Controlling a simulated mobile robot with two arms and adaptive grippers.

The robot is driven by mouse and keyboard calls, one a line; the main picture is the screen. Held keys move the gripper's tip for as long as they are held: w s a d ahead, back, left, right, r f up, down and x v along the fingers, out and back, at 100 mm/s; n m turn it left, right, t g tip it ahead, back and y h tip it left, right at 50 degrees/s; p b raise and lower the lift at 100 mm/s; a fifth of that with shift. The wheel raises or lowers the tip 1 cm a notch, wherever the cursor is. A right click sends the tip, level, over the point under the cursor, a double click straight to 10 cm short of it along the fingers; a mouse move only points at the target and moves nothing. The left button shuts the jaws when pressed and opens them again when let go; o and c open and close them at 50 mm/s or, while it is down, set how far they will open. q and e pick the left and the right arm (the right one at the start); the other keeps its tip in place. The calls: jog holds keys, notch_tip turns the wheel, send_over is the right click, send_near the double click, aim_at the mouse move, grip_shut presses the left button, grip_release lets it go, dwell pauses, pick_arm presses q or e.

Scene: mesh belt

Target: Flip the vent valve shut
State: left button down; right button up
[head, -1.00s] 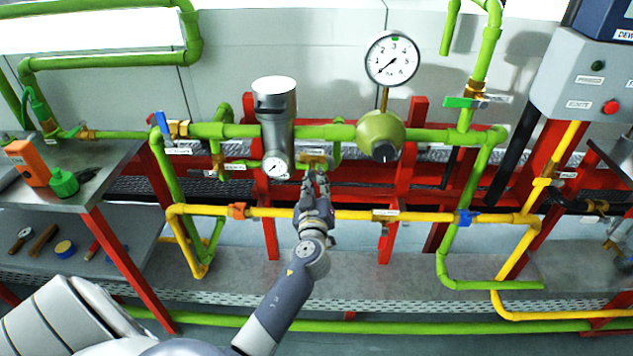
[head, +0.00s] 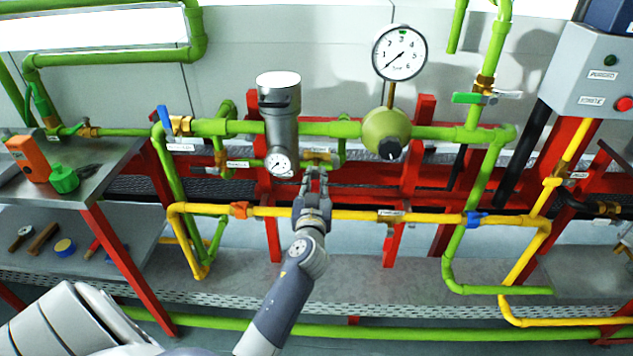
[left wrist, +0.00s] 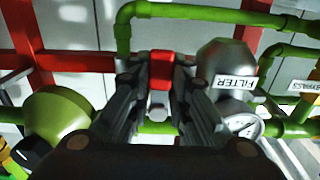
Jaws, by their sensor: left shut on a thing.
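My left gripper (head: 316,178) reaches up to a small brass valve (head: 316,155) on the short green branch between the grey filter cylinder and the round green regulator. In the left wrist view its dark fingers (left wrist: 160,95) are shut on a red valve handle (left wrist: 161,68), which shows between them. The gripper hides most of this handle in the head view. The tag by the valve is too small to read, so I cannot confirm that it is the vent valve. My right gripper is not in view.
The filter cylinder (head: 280,120) with its small gauge and the green regulator (head: 386,132) stand close on either side. A yellow pipe (head: 350,216) crosses behind my wrist. A blue-handled valve (head: 165,122) is at left, a green-handled one (head: 468,98) at right.

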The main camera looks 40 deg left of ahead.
pick_arm(q)
jog(key=c, duration=1.5)
grip_release()
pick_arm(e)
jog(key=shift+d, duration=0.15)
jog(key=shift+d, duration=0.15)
pick_arm(q)
jog(key=v, duration=0.7)
jog(key=shift+s+d, duration=0.15)
jog(key=shift+s, duration=0.1)
